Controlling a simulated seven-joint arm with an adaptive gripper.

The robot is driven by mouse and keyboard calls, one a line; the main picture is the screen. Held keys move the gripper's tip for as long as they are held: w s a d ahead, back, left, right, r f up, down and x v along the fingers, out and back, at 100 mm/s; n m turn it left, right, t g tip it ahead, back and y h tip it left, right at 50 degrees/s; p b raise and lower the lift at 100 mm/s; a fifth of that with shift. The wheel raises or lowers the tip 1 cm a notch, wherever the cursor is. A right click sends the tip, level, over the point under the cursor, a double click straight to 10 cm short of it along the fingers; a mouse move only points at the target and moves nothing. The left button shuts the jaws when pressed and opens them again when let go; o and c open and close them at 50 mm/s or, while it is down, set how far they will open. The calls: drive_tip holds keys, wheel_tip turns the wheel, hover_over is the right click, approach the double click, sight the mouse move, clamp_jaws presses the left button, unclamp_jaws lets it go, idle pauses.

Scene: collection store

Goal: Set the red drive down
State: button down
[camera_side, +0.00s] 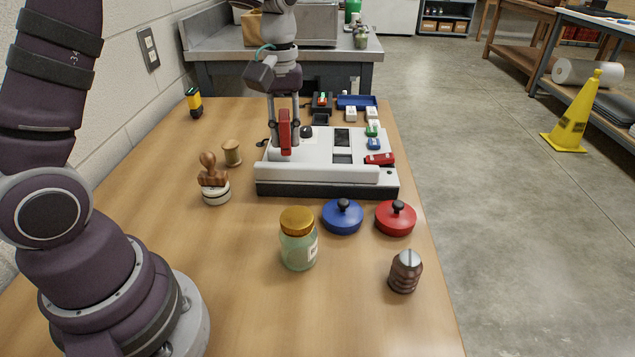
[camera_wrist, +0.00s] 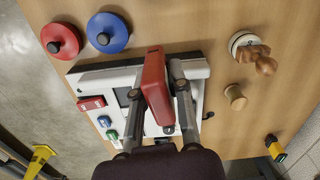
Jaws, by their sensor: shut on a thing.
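My gripper (camera_side: 284,133) is shut on a red drive (camera_side: 285,126), which it holds upright over the left part of a white and grey device (camera_side: 318,174). In the wrist view the red drive (camera_wrist: 155,85) sits between the two fingers (camera_wrist: 158,92), above the device (camera_wrist: 193,68). I cannot tell whether its lower end touches the device. Another red drive (camera_side: 380,159) lies on the device's right side. Green (camera_side: 372,129) and blue (camera_side: 374,144) drives lie behind it.
Blue (camera_side: 342,217) and red (camera_side: 396,219) lidded pots, a jar (camera_side: 298,240) and a dark ribbed object (camera_side: 405,271) stand in front. A stamp (camera_side: 212,180) and a wooden spool (camera_side: 232,153) stand left. A blue tray (camera_side: 357,102) lies behind.

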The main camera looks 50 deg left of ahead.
drive_tip(key=s+d+m, duration=0.2)
drive_tip(key=d+m, duration=0.3)
drive_tip(key=d, duration=0.7)
drive_tip(key=m, duration=0.5)
hover_over(351, 333)
drive_tip(key=shift+m, duration=0.3)
wheel_tip(351, 333, down, 15)
drive_tip(key=c, duration=1.5)
unclamp_jaws()
drive_tip(key=shift+f, duration=0.1)
drive_tip(key=o, duration=0.5)
drive_tip(key=shift+c, duration=0.2)
